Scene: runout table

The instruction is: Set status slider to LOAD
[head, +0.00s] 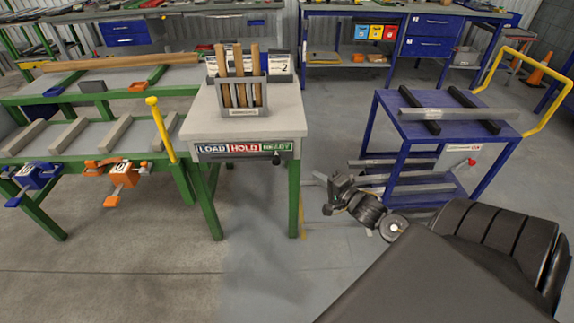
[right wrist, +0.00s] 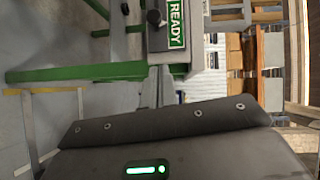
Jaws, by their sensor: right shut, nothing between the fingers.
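The status strip (head: 240,148) runs along the front edge of a grey-topped green stand, with LOAD at left in white, HOLD in the middle on red and READY at right on green. The black slider knob (head: 276,159) sits under READY at the right end. In the right wrist view, the knob (right wrist: 154,17) shows beside the READY label (right wrist: 177,22), at the top. My right gripper (head: 317,178) is shut and empty, to the right of the stand and lower than the knob in the head view. Its fingers (right wrist: 160,75) appear apart from the knob. My left gripper is not in view.
The stand's top (head: 205,122) bears a rack with wooden sticks. A yellow-topped post (head: 160,130) and green bench (head: 70,140) with clamps stand left. A blue cart (head: 400,120) with metal bars stands right. Floor before the stand is clear.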

